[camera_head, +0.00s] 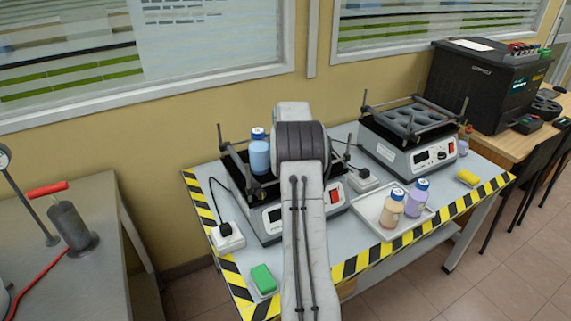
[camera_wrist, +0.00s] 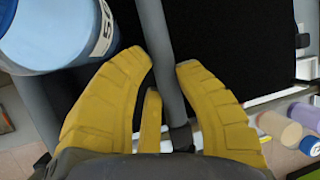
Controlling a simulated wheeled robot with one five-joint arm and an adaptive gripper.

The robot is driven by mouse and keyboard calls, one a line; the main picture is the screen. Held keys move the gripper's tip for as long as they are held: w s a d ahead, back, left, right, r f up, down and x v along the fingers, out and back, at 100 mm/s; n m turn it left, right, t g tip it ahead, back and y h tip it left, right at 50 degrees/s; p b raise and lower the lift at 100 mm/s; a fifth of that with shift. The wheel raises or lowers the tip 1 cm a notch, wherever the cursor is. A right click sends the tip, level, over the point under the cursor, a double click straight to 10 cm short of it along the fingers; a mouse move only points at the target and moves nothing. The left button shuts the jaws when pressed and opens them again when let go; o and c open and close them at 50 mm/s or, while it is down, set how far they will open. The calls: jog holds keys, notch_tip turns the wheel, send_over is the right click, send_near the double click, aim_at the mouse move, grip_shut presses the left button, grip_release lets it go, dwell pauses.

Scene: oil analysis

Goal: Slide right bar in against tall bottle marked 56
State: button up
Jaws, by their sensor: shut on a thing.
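The tall bottle marked 56 (camera_head: 259,153) is light blue with a darker blue cap and stands on the left shaker. In the wrist view the bottle (camera_wrist: 60,35) fills the upper left, its label partly cut off. The right bar (camera_wrist: 155,35) is a grey rod running down the middle of the wrist view. My gripper (camera_wrist: 164,76) has yellow fingers either side of the bar and is shut on it. A strip of black platform shows between bar and bottle. In the head view my arm hides the gripper and the bar.
The left shaker (camera_head: 271,226) stands on a table edged with yellow-black tape. A second shaker (camera_head: 412,150) stands at the right. A white tray (camera_head: 372,212) holds two bottles. A green block (camera_head: 263,279) and a yellow block (camera_head: 467,178) lie near the front edge.

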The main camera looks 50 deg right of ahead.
dwell(0.3)
jog(key=o, duration=1.2)
jog(key=shift+c, duration=0.2)
jog(key=v, duration=1.2)
jog(key=shift+r, duration=0.1)
